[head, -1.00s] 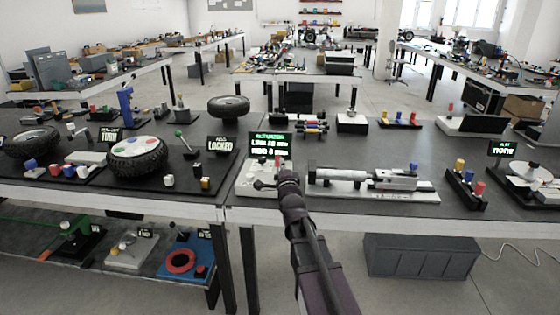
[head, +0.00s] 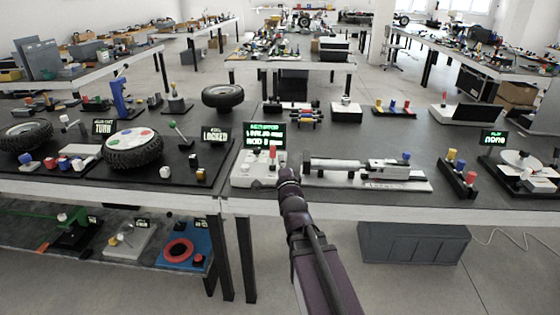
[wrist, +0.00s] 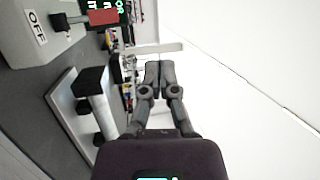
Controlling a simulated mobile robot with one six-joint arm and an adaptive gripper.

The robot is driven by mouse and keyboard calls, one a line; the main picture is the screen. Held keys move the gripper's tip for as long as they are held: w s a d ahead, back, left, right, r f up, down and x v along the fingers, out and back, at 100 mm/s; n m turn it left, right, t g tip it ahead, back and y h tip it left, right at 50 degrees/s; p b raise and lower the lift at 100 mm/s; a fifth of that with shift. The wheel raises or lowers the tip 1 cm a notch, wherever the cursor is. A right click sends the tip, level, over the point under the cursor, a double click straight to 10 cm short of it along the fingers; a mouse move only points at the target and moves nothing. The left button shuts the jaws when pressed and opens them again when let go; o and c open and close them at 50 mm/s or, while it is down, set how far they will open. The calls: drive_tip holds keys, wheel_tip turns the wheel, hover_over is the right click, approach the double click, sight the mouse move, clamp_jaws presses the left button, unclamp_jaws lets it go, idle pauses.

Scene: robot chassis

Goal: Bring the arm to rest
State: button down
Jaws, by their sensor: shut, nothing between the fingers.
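My arm comes up from the bottom of the head view, dark and purplish. Its end reaches the front edge of the middle table (head: 330,207), in front of a white box with a green-lit display (head: 265,137). My gripper's fingers cannot be made out in the head view. In the wrist view my gripper (wrist: 158,66) has its two dark fingers together with nothing between them. An "OFF" label (wrist: 37,28) on a light grey box and a red block (wrist: 103,17) show at the upper left, apart from the fingers.
A long white-and-grey fixture (head: 350,172) lies right of my arm's end. A tyre (head: 133,147) and a "LOCKED" sign (head: 215,134) are to the left. A dark grey cabinet (head: 412,243) stands under the table.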

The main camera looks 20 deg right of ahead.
drive_tip(key=s+a+f+n+g+y, duration=0.1)
drive_tip(key=s+a+f+n+g, duration=0.2)
drive_tip(key=f+n+g, duration=0.35)
drive_tip(key=s+a+f+n+g+y, duration=0.1)
drive_tip(key=s+a+f+n+g, duration=0.2)
drive_tip(key=f, duration=0.7)
drive_tip(key=s+f+n+g, duration=0.5)
drive_tip(key=s+n+g, duration=0.1)
drive_tip(key=s+g, duration=0.15)
drive_tip(key=s+a+n+g, duration=0.2)
drive_tip(key=s+n+g, duration=0.1)
drive_tip(key=s, duration=0.4)
wheel_tip(320, 180, up, 17)
drive_tip(key=p, duration=1.8)
drive_tip(key=shift+w+d, duration=0.2)
drive_tip(key=shift+d, duration=0.05)
